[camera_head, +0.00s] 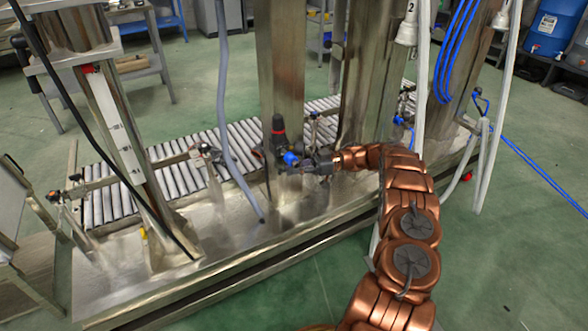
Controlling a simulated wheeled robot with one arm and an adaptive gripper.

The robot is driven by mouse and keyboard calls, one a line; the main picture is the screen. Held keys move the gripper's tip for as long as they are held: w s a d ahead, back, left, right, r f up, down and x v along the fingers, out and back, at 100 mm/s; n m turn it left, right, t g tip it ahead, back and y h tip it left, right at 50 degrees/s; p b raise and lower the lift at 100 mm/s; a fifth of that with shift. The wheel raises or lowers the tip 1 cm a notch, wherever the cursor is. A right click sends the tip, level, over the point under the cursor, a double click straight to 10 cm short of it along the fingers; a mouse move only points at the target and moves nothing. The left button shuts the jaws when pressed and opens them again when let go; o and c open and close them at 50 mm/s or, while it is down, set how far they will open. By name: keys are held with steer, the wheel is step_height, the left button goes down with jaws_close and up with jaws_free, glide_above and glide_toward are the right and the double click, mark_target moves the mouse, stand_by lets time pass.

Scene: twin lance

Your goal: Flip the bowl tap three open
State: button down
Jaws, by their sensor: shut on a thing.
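A small valve with a blue part (290,158) sits low at the foot of the middle steel column, above the steel trough. I take it for the bowl tap, but I can read no number on it. My gripper (303,162) reaches it from the right, at the end of my copper-coloured arm. The gripper is shut at the blue part. The fingers are small and dark, so the exact grip on the tap and the angle of its handle cannot be made out.
A black fitting with a red band (278,130) stands just above the blue part. A grey hose (224,110) hangs to the left. Steel columns (281,60) rise behind, with a roller conveyor (170,180) at left. White pipes (421,90) hang near my arm. Green floor is open at right.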

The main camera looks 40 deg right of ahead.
steer(key=c, duration=1.3)
jaws_free()
steer(key=shift+o, duration=0.2)
steer(key=shift+s+r+t+p, duration=0.1)
steer(key=shift+r+t+p, duration=0.05)
steer(key=shift+t+p, duration=0.15)
steer(key=shift+s+a+m+t+h+p, duration=0.15)
steer(key=shift+m+t+h+p, duration=0.3)
steer(key=shift+m, duration=0.25)
steer(key=shift+s+m+t+h, duration=0.1)
steer(key=shift+m+t+h, duration=0.2)
steer(key=shift+t, duration=0.35)
